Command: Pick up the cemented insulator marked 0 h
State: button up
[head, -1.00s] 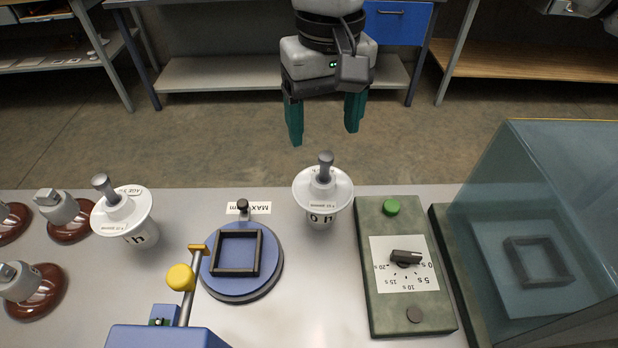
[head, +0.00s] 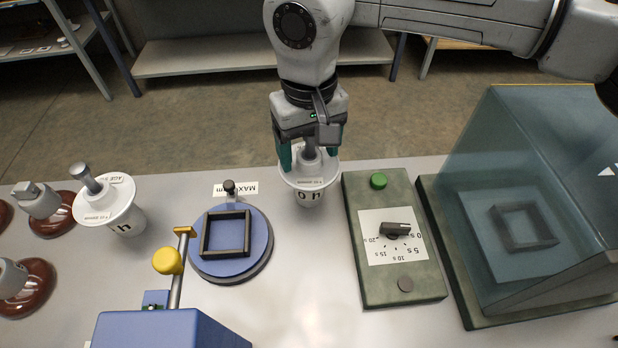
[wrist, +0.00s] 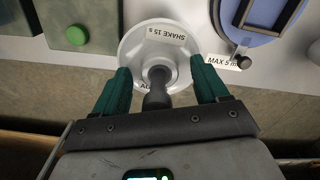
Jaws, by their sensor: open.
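The insulator marked 0 h (head: 309,194) is white, with a broad disc top and a grey metal pin (head: 311,153). It stands upright on the bench, between the blue round plate and the green control box. My gripper (head: 308,165) is above it, pointing down, with its teal fingers on either side of the pin. In the wrist view my gripper (wrist: 160,85) is open, and the pin (wrist: 156,90) of the insulator (wrist: 140,45) lies between the fingers, with a gap on each side. The disc carries a label reading SHAKE 15 s.
A second white insulator (head: 112,205) and several brown-based ones (head: 22,285) stand at left. The blue plate (head: 230,245) holds a square frame. The control box (head: 395,240) is close on the right, with a transparent enclosure (head: 530,170) beyond. A yellow-knobbed lever (head: 168,261) stands in front.

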grip_shut()
dwell(0.7)
jog(key=shift+r, duration=0.1)
